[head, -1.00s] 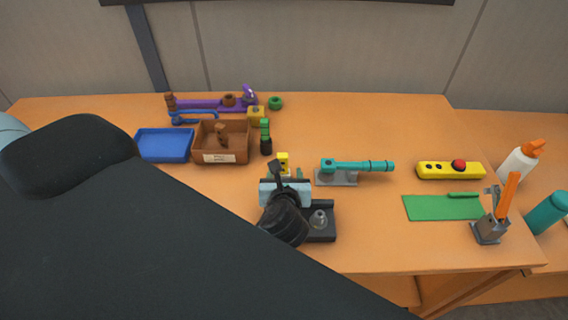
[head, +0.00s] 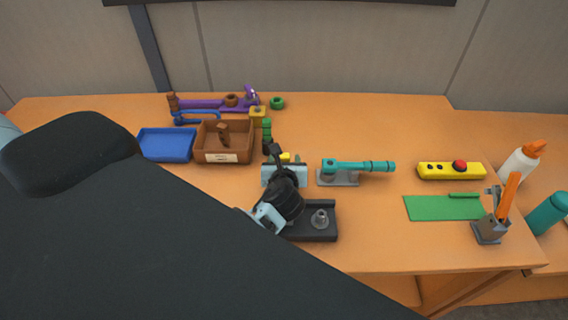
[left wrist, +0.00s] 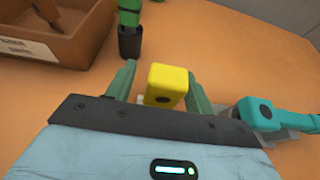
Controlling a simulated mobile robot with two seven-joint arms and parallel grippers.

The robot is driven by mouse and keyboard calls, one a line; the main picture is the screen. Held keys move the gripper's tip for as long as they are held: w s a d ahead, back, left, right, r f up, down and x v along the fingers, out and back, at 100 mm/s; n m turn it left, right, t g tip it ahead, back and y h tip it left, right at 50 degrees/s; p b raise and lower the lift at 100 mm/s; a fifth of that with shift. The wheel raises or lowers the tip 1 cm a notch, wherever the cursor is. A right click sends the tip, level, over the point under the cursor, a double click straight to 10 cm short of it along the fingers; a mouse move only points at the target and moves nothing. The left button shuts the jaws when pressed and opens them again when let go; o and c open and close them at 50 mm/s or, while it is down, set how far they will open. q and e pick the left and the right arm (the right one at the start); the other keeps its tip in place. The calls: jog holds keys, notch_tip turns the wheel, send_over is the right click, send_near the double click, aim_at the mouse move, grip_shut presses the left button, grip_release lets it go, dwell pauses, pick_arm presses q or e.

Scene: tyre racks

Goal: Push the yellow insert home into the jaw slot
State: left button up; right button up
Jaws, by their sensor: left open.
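The yellow insert (left wrist: 167,84) stands upright between the spread green fingers of my left gripper (left wrist: 160,88) in the left wrist view. A dark hole shows in its near face. In the head view only a bit of the yellow insert (head: 286,157) shows beyond my pale blue left gripper (head: 284,160). The jaw slot is hidden; I cannot tell how deep the insert sits. My right gripper is not in view.
A teal-handled tool on a grey base (head: 340,177) stands close to the right. A black block with a grey knob (head: 319,219) is nearer. A brown bin (head: 222,158) and a green-and-black piece (head: 266,140) stand back left. A green mat (head: 440,208) lies right.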

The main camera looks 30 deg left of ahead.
pick_arm(q)
jog(key=c, duration=1)
jog(key=shift+c, duration=0.4)
notch_tip(320, 180, up, 10)
jog(key=shift+s, duration=0.1)
